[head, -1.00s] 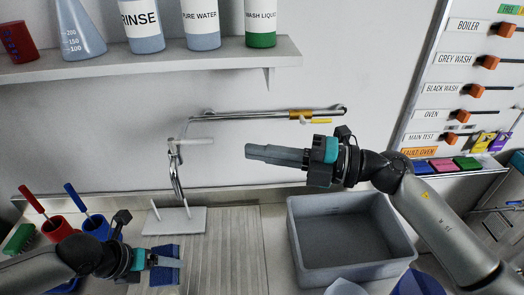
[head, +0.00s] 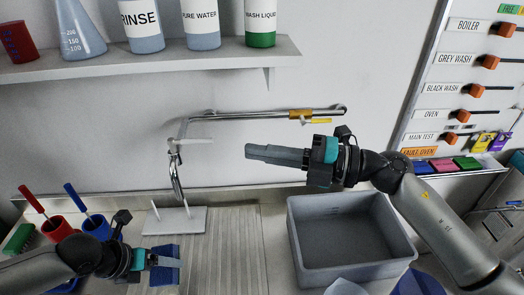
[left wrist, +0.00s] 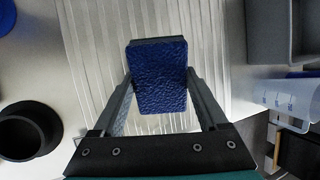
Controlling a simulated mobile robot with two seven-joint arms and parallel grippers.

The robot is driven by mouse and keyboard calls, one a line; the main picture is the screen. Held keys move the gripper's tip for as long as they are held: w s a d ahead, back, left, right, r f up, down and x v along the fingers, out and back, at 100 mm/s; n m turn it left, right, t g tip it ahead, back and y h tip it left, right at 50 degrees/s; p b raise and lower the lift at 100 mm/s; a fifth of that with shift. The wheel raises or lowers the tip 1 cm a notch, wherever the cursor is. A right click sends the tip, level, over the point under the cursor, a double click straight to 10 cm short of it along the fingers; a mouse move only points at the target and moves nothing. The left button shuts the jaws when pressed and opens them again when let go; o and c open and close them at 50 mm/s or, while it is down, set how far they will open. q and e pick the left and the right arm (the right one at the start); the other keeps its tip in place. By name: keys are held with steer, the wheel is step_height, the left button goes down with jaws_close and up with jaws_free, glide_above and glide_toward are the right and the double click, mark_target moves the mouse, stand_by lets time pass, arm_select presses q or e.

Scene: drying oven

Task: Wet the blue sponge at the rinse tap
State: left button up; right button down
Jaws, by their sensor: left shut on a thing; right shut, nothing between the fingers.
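The blue sponge (head: 165,270) is in the jaws of my left gripper (head: 172,264), low at the lower left in the head view. In the left wrist view the sponge (left wrist: 160,78) sits between the two fingers of my left gripper (left wrist: 160,90), above the ribbed drainboard. The rinse tap is not labelled in view; a metal spout (head: 175,170) on the wall stands behind and above the sponge, apart from it. A wall pipe with a yellow lever (head: 318,121) runs to the right of it. My right gripper (head: 250,152) is shut and empty, in front of the wall pipe.
A grey basin (head: 345,272) stands at the lower right. A white block with pegs (head: 174,222) stands below the spout. Red (head: 58,229) and blue (head: 97,227) cups with handled tools stand at the left. A shelf (head: 150,61) with bottles hangs above. The ribbed drainboard (head: 228,245) has clear room.

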mark_target(155, 272)
arm_select(q)
steer(key=shift+r, duration=0.1)
steer(key=s+a+r+p, duration=0.1)
steer(key=p, duration=0.1)
steer(key=s+a+r+p, duration=0.1)
steer(key=s+r+p, duration=0.1)
steer(key=shift+a+r+p, duration=0.1)
steer(key=shift+a+p, duration=0.15)
steer(key=shift+p, duration=0.1)
steer(key=shift+s+a+r+p, duration=0.35)
steer(key=shift+s+p, duration=0.1)
stand_by(1.0)
